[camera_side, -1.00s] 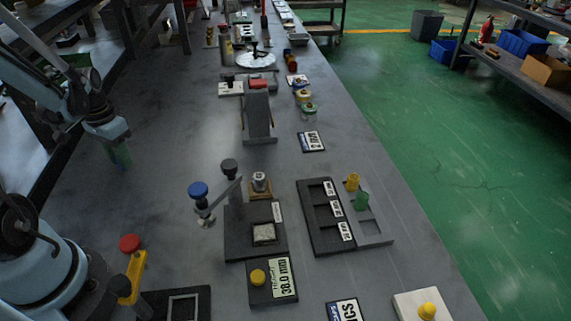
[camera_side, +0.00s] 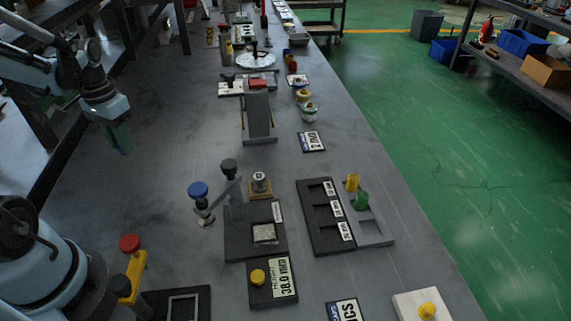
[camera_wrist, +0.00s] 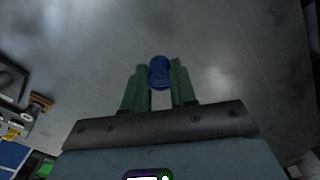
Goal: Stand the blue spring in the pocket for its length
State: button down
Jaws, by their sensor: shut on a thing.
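The blue spring (camera_wrist: 159,73) is held between the green fingers of my gripper (camera_wrist: 160,86) in the wrist view. In the side view my gripper (camera_side: 122,140) hangs above the left part of the bench, well away from the pockets, and I cannot make out the spring there. The dark block with labelled pockets (camera_side: 316,242) lies at the right of the bench. Its label lengths are too small to read. A grey strip (camera_side: 377,238) beside it carries a yellow spring (camera_side: 352,182) and a green spring (camera_side: 361,201), both upright.
A press-like gauge (camera_side: 233,210) with a blue knob (camera_side: 198,190) stands left of the pocket block. Before it, a display (camera_side: 284,276) reads 38.0 mm. The bench between my gripper and the gauge is clear.

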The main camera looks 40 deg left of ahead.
jog(key=w+d+r+m, duration=0.25)
jog(key=w+d, duration=0.25)
jog(key=d, duration=0.7)
jog(key=w+d+r+m, duration=0.2)
jog(key=w+d+r, duration=0.25)
jog(key=d, duration=0.75)
jog(key=s+d+f+m, duration=0.1)
jog(key=s+d+m, duration=0.1)
jog(key=d, duration=1)
jog(key=s+d+f+m, duration=0.1)
jog(key=s+d+m, duration=0.15)
jog(key=d, duration=0.95)
jog(key=w+a+f, duration=0.1)
jog(key=w+f, duration=0.1)
jog(key=w, duration=0.1)
jog(key=w+a+f, duration=0.2)
jog(key=w, duration=0.2)
jog(key=w+a+f, duration=0.2)
jog(key=w, duration=0.1)
jog(key=shift+w, duration=0.3)
jog(key=shift+a+f, duration=0.1)
jog(key=shift+f, duration=2)
jog(key=shift+f, duration=0.1)
jog(key=c, duration=0.9)
grip_release()
